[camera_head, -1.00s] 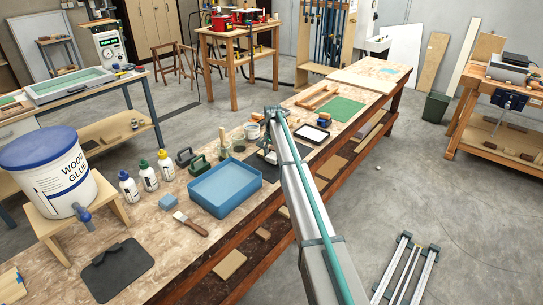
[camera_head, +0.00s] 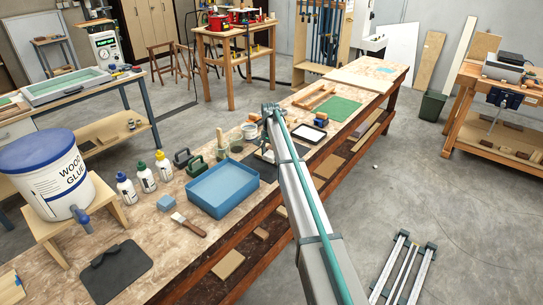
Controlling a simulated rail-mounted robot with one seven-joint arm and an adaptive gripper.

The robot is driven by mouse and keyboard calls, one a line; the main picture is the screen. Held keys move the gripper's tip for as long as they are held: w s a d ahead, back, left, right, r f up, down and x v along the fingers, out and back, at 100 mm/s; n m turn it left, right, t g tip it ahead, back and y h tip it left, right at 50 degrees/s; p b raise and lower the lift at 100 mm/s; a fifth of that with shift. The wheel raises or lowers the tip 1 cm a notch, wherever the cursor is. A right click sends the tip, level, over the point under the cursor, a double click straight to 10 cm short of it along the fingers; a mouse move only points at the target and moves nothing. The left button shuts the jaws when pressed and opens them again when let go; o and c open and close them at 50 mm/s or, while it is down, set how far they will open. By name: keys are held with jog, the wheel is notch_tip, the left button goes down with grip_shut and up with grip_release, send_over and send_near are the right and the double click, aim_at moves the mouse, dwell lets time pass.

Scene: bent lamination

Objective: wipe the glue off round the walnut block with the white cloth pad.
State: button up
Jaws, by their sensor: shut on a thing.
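My arm stretches away over the long workbench (camera_head: 140,222). My gripper (camera_head: 265,155) shows only as a small dark shape low over the bench, beside the blue tray's far right corner, partly covered by my arm. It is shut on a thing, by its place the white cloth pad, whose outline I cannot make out. The walnut block cannot be picked out; my arm and gripper cover that part of the bench. No glue can be made out at this size.
Near the gripper stand a blue tray (camera_head: 222,190), a green jar (camera_head: 236,146) and a cup (camera_head: 250,131). A dark-rimmed white tray (camera_head: 307,133) and green mat (camera_head: 343,110) lie beyond. Glue bottles (camera_head: 145,177), a brush (camera_head: 188,225) and a glue bucket (camera_head: 45,175) are nearer.

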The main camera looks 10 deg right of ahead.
jog(key=shift+s+a+r, duration=0.15)
jog(key=shift+r, duration=0.4)
jog(key=shift+r+p, duration=1.35)
jog(key=shift+r, duration=2.05)
